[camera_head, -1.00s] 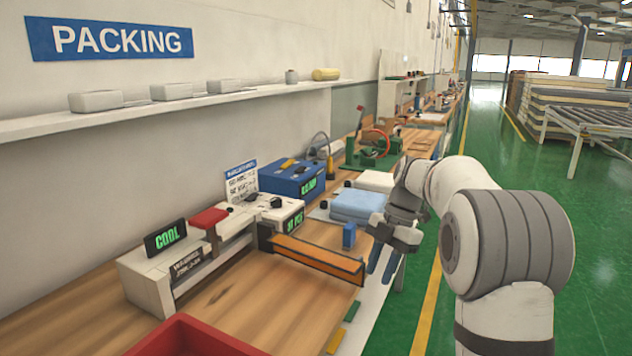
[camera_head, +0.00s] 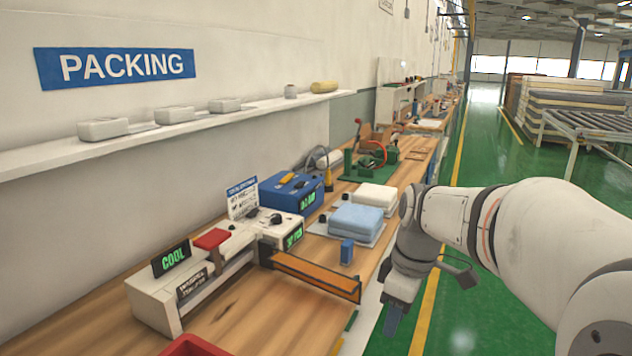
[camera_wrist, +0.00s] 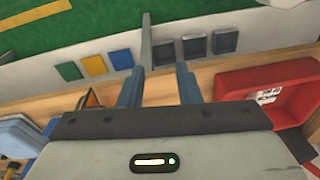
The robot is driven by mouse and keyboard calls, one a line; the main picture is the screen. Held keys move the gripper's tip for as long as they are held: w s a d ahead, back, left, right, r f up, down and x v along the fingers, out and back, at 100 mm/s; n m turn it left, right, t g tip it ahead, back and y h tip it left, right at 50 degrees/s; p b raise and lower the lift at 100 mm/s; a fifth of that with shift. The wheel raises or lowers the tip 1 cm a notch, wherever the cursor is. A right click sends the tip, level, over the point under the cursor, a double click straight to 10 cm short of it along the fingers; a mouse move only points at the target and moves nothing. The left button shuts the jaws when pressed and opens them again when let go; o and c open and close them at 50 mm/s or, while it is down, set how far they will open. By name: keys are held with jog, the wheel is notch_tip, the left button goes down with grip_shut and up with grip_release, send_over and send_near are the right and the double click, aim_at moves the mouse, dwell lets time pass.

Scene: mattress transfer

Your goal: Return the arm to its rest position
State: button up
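My arm (camera_head: 540,230) reaches in from the right of the head view, beside the long wooden bench (camera_head: 235,310). My gripper (camera_head: 393,318) points down near the bench's right-hand edge. In the wrist view, the two blue-grey fingers of my gripper (camera_wrist: 158,84) stand apart with nothing between them, so it is open and empty. The bench's front edge strip lies beyond the fingertips, with yellow, green and blue patches (camera_wrist: 121,61) and several dark squares (camera_wrist: 194,46). I cannot tell how far the fingertips are from that edge.
A red bin (camera_wrist: 230,85) lies right of my fingers in the wrist view. On the bench stand a white sealing machine (camera_head: 150,305), an orange-topped rail (camera_head: 315,272), a small blue block (camera_head: 347,251) and folded light-blue pads (camera_head: 355,219). The green floor (camera_head: 475,310) is clear.

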jog(key=s+d+m+t+h+p, duration=0.1)
jog(key=s+m+p, duration=0.3)
jog(key=s+m, duration=0.7)
jog(key=shift+s+d+m+t+p, duration=0.15)
jog(key=shift+s+m+t+p, duration=0.2)
jog(key=shift+s+t, duration=0.45)
jog(key=shift+r, duration=0.1)
